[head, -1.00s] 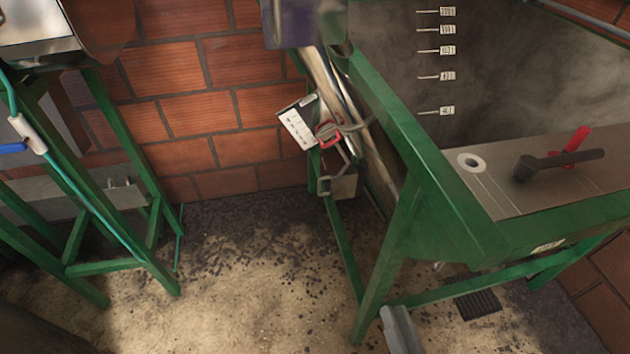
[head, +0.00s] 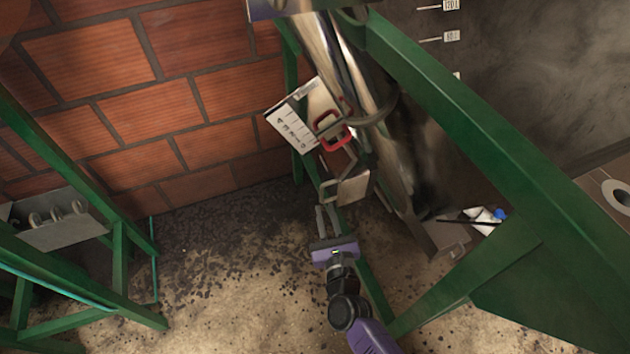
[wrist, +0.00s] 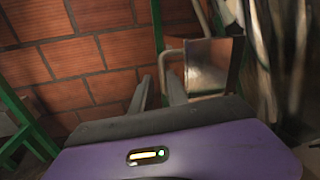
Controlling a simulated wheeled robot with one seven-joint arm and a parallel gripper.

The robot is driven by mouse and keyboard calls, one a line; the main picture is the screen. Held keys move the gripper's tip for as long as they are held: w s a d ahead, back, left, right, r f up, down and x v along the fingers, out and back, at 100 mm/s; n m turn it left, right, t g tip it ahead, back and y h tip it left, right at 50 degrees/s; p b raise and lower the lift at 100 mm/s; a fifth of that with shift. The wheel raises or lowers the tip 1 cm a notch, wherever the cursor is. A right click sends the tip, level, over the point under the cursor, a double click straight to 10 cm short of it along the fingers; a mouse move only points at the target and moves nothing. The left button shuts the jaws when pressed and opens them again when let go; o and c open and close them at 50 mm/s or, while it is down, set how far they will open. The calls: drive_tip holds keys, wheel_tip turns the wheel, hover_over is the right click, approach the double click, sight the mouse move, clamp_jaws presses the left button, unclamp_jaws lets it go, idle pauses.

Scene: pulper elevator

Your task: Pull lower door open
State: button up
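The lower door looks to be the small metal flap (head: 353,187) low on the shiny metal chute, with a bent metal handle (head: 326,192) on its left side. In the wrist view the flap (wrist: 207,66) shows just right of my fingers, and its handle (wrist: 162,68) stands beyond and between the fingertips. My gripper (head: 324,208) is just below the handle in the head view, pointing up toward it. In the wrist view my gripper (wrist: 158,84) has its two fingers apart with nothing between them. I cannot tell whether a finger touches the handle.
A red handle (head: 334,130) and a white scale plate (head: 291,118) sit above the flap. Green frame legs (head: 462,118) stand close on the right. Another green frame (head: 118,262) is at left. A brick wall (head: 168,108) is behind. Open floor (head: 225,290) lies left of my arm.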

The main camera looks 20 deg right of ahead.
sight(322, 192)
drive_tip(key=shift+m, duration=0.8)
drive_tip(key=shift+w+d+r, duration=0.1)
drive_tip(key=shift+w+d, duration=0.25)
drive_tip(key=shift+w, duration=0.85)
drive_tip(key=shift+w+d+f, duration=0.1)
drive_tip(key=shift+w+d, duration=0.2)
drive_tip(key=shift+w, duration=0.95)
drive_tip(key=shift+w+d+r, duration=0.1)
drive_tip(key=shift+w+d, duration=0.25)
drive_tip(key=shift+w, duration=0.85)
clamp_jaws()
